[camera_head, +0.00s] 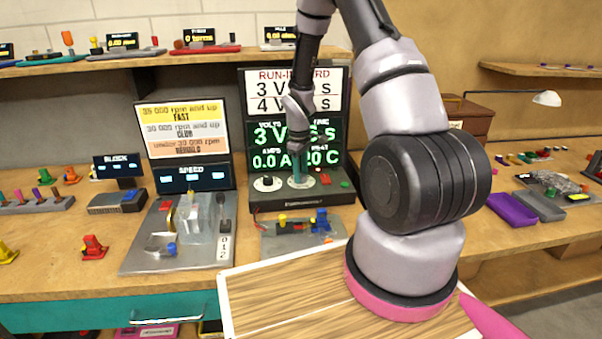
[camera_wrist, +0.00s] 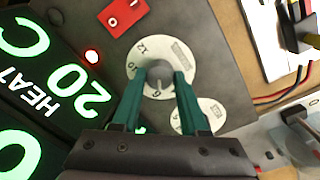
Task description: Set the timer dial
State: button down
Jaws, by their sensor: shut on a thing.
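The run-in machine (camera_head: 300,203) stands at the back of the bench with a lit screen (camera_head: 295,145) reading volts, amps, time and heat. A dial with a round white plate (camera_wrist: 140,62) sits on its dark panel. In the wrist view my gripper (camera_wrist: 160,84) has its two green fingers on either side of the dial's grey knob (camera_wrist: 157,72), shut on it. The small label on the plate is too blurred to read. A second white dial (camera_wrist: 212,112) lies beside it, partly hidden by a finger. In the head view my gripper (camera_head: 299,179) reaches down onto the panel and hides most of the held dial.
A red rocker switch (camera_wrist: 123,14) and a lit red lamp (camera_wrist: 92,56) are close to the held dial. The other dial (camera_head: 267,183) is just left of my gripper in the head view. A speed stand (camera_head: 194,178) is farther left.

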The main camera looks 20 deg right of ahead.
jog(key=shift+m, duration=1.5)
jog(key=shift+c, duration=2.2)
grip_release()
notch_tip(320, 180, up, 11)
jog(key=shift+a, duration=0.3)
jog(key=shift+s+f, duration=0.1)
